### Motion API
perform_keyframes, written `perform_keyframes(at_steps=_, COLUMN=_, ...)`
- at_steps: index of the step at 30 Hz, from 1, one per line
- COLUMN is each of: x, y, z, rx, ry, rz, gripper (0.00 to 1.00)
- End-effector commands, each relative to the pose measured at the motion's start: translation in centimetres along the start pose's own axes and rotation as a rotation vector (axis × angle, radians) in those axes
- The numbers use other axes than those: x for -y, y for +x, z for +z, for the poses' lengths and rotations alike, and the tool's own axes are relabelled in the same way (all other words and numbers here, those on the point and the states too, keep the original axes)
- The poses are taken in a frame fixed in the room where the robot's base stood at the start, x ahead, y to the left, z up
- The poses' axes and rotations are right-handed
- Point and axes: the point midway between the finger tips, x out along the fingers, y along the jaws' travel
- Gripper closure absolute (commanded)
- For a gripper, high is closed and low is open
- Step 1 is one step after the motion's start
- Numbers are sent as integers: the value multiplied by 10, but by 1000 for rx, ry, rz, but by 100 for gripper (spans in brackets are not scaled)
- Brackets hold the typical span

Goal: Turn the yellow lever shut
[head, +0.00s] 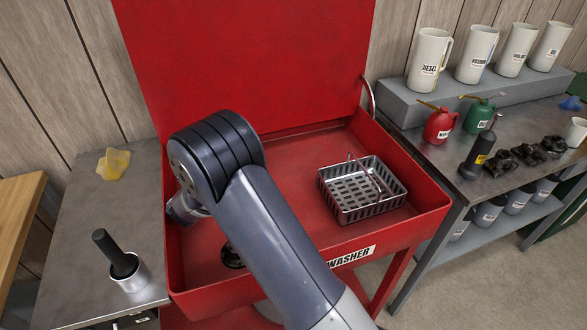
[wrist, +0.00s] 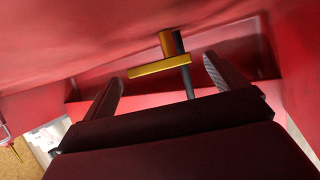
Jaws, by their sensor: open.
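The yellow lever (wrist: 160,66) shows in the wrist view as a short flat bar lying crosswise, joined to a brass-coloured round stub (wrist: 168,43). A dark thin rod runs down beside it. My gripper (wrist: 164,70) is open, its two dark fingers apart and nothing held. The lever lies between the fingertips in the picture, nearer the left one at its left end; I cannot tell whether it touches either. In the head view my arm hides the lever and most of the gripper.
The red washer basin (head: 432,208) has raised walls around my arm. A wire basket (head: 345,208) stands in its right part. A steel bench (head: 75,245) with a cup and brush (head: 128,275) is at left; a bench with cans and jugs (head: 428,62) is at right.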

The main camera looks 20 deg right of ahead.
Motion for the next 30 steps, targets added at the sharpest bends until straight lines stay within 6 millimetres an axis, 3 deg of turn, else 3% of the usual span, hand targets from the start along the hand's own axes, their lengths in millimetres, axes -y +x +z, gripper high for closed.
perform_keyframes(at_steps=30, x=-8, y=10, z=2, rx=0, ry=-117, rz=-295, gripper=8)
